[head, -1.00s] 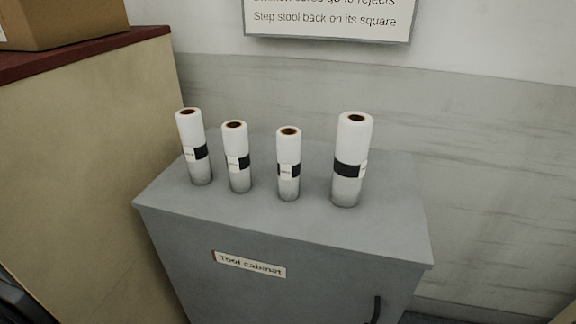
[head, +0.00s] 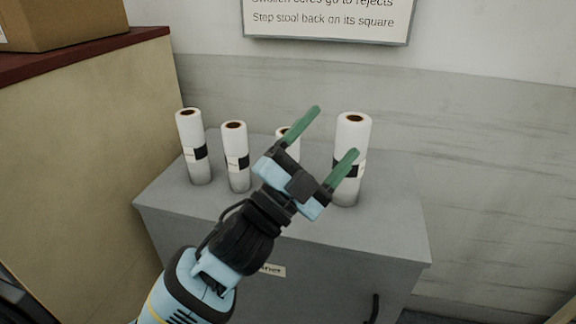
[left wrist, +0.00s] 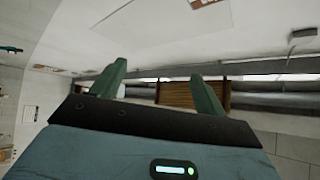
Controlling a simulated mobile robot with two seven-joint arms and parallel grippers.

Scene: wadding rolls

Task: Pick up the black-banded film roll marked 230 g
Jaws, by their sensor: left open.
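Several white film rolls with black bands stand upright on the grey tool cabinet (head: 395,232). From the left in the head view they are a first roll (head: 190,130), a second roll (head: 234,140), a third roll (head: 293,148) and a larger fourth roll (head: 354,133). Their label print is too small to read, so I cannot tell which is 230 g. My left gripper (head: 332,132) is open and empty, in front of the third and fourth rolls, hiding part of both. Its green fingers (left wrist: 160,85) show in the left wrist view with nothing between them. My right gripper is not in view.
A cardboard box (head: 60,22) sits on the dark red top of a tan unit (head: 90,150) at the left. A sign (head: 328,18) hangs on the wall behind. The cabinet top's right part is clear.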

